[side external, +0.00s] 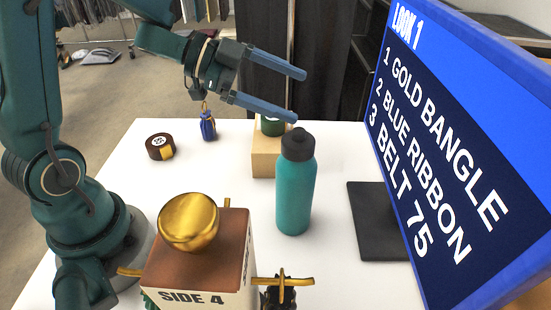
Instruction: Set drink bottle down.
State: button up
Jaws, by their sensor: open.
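The drink bottle (296,190) is teal with a black cap. It stands upright on the white table, right of the middle. My gripper (300,96) is open, its two blue fingers pointing right. The fingers are above and behind the bottle's cap in the picture. The near fingertip shows just above the cap; I cannot tell whether they touch. Nothing is seen between the fingers.
A screen (470,140) on a black foot (375,225) stands close on the right. A wooden block (263,164) with a green item on it is behind the bottle. A brown box (200,250) bearing a gold dome (188,222) is front left. A brown roll (160,147) and small blue bottle (208,127) are at back left.

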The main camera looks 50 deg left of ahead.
jog(key=w+a+r+n+t+y, duration=0.3)
jog(key=a+r+n+t+y, duration=0.1)
jog(key=r+y, duration=0.1)
jog(key=s+a+n+y, duration=0.5)
jog(key=n+y, duration=0.1)
jog(key=y, duration=0.1)
jog(key=s+d+f+n+g+h, duration=0.1)
jog(key=s+d+f+g, duration=0.2)
jog(key=s, duration=0.4)
jog(key=s+d+f+n+g+h, duration=0.1)
jog(key=s+d+f+n+g, duration=0.1)
jog(key=s, duration=0.6)
jog(key=d+f+g, duration=0.1)
jog(key=g, duration=0.1)
jog(key=shift+s+d+f+n+g, duration=0.2)
jog(key=shift+s+d+n+g, duration=0.1)
jog(key=shift+d, duration=0.05)
